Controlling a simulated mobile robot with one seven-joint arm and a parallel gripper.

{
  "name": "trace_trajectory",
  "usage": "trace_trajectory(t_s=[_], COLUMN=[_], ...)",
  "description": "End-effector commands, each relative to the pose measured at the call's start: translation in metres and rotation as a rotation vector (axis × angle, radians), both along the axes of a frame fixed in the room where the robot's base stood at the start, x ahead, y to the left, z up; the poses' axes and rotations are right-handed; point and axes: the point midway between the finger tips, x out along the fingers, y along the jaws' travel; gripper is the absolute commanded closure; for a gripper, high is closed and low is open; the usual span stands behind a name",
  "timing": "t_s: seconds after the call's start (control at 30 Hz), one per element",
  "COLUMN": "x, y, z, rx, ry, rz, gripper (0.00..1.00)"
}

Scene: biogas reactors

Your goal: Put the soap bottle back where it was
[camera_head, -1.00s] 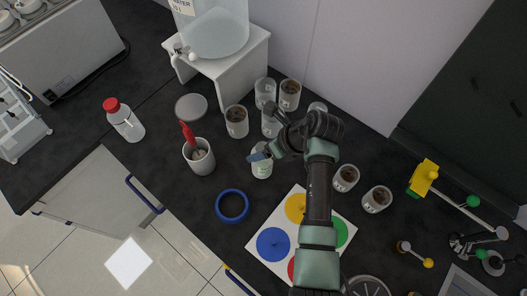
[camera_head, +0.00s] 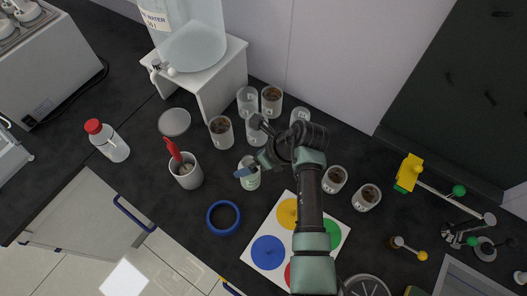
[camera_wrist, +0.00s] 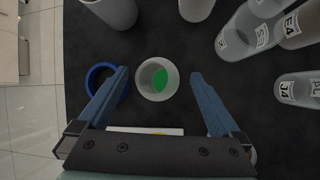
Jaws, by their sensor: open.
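A white bottle with a red cap (camera_head: 108,141) stands upright at the left of the dark bench; I cannot read its label, so I cannot tell if it is the soap bottle. A pale open-topped cup (camera_head: 250,181) with green contents stands near the middle of the bench. My gripper (camera_wrist: 158,74) is open, its blue fingers spread to either side of this cup (camera_wrist: 144,86) in the wrist view, with gaps on both sides. Nothing is held. In the head view, my arm and fingers hide part of the cup.
A blue ring (camera_head: 224,231) and a mat with coloured circles (camera_head: 330,264) lie in front. A grey holder with a red-handled tool (camera_head: 187,177) is left of the cup. Several labelled beakers (camera_head: 221,131) crowd behind. A water tank (camera_head: 190,40) stands on a white stand.

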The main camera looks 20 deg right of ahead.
Motion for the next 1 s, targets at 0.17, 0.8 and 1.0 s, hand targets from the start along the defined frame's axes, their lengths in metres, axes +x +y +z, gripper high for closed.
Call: trace_trajectory(t_s=[0.17, 0.8, 1.0], x=[-0.012, -0.039, -0.024], y=[-0.015, -0.040, -0.033], z=[0.030, 0.091, 0.104], rx=[-0.003, 0.000, 0.014], ry=[-0.005, 0.000, -0.065], rz=[-0.004, -0.001, -0.002], gripper=[0.00, 0.00, 0.00])
